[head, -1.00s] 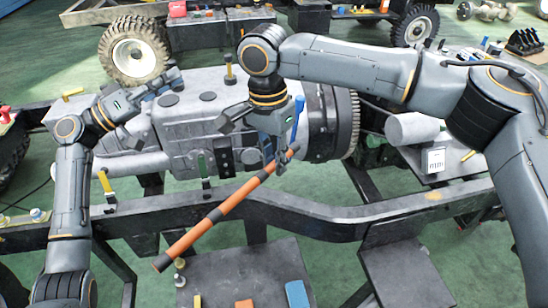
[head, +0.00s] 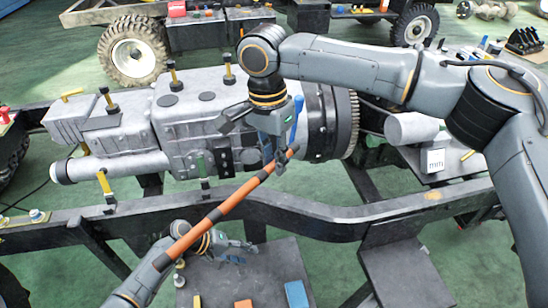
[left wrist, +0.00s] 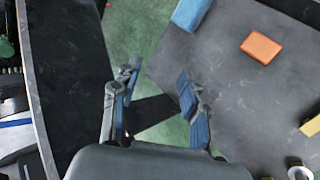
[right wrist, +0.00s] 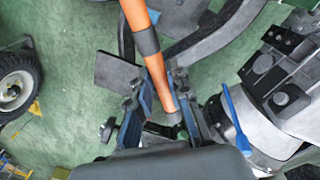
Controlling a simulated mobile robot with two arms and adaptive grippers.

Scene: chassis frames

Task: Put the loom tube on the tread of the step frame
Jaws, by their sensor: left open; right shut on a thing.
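The loom tube (head: 232,202) is a long orange rod with dark bands. My right gripper (head: 281,160) is shut on it near its upper end, above the chassis rail; the right wrist view shows the tube (right wrist: 138,18) between the fingers (right wrist: 165,100). The tube slants down to the lower left, its lower part overlapping my left arm in the head view. A dark flat plate (head: 262,262), apparently a step tread, lies low in front of the rail. My left gripper (head: 240,250) is open and empty over it; its spread fingers (left wrist: 155,85) show in the left wrist view.
A blue block (head: 296,294) and an orange block (head: 243,303) lie on the plate's near side. A second dark plate (head: 405,272) is to the right. The black chassis rail (head: 310,222) runs between the plates and the grey engine block (head: 190,130).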

